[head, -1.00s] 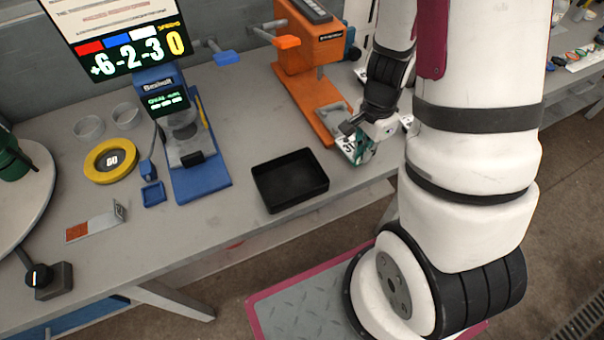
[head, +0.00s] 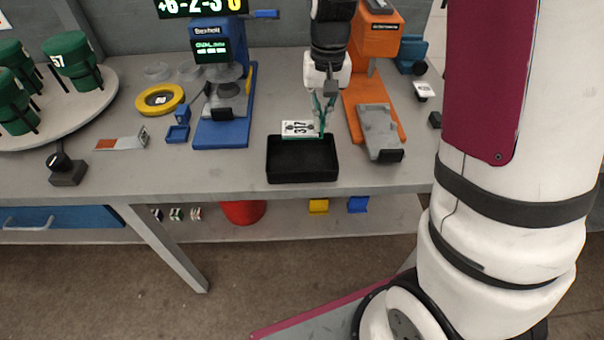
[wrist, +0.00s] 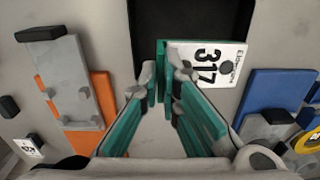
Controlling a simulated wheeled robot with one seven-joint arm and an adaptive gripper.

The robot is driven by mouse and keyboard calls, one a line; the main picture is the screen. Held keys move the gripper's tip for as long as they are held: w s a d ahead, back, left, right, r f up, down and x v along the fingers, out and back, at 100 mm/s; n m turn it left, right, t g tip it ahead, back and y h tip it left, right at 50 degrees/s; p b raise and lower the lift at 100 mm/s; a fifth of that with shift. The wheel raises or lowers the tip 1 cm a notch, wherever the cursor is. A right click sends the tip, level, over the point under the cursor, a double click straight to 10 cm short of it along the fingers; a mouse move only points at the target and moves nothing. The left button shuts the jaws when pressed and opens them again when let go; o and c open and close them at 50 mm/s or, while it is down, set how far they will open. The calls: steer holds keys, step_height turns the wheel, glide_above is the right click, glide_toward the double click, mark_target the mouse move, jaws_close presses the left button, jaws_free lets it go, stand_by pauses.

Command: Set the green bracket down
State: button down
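The green bracket carries a white label reading 317. It shows in the head view (head: 300,130) above the back edge of the black tray, and in the wrist view (wrist: 205,60). My gripper (head: 323,128) points down at the bracket's right end in the head view. In the wrist view its fingertips (wrist: 162,82) are closed on the bracket's green edge. The black tray (head: 303,180) sits empty near the table's front edge. The wrist view shows part of its dark floor (wrist: 200,18) beyond the bracket. The head view does not clearly show the gap beneath the bracket.
An orange fixture (head: 368,90) with a grey vise stands right of the tray. A blue gauge stand (head: 222,133) and a yellow ring (head: 160,100) stand left. A round table (head: 75,125) with green cylinders is far left. Bare tabletop (head: 220,170) lies left of the tray.

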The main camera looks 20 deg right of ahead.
mark_target(320, 135)
steer(key=f, duration=0.5)
steer(key=shift+s+a+f, duration=0.1)
steer(key=shift+a+f, duration=0.05)
steer(key=shift+a, duration=0.05)
steer(key=shift+f, duration=2.25)
steer(key=shift+f, duration=0.15)
steer(key=c, duration=1.8)
jaws_free()
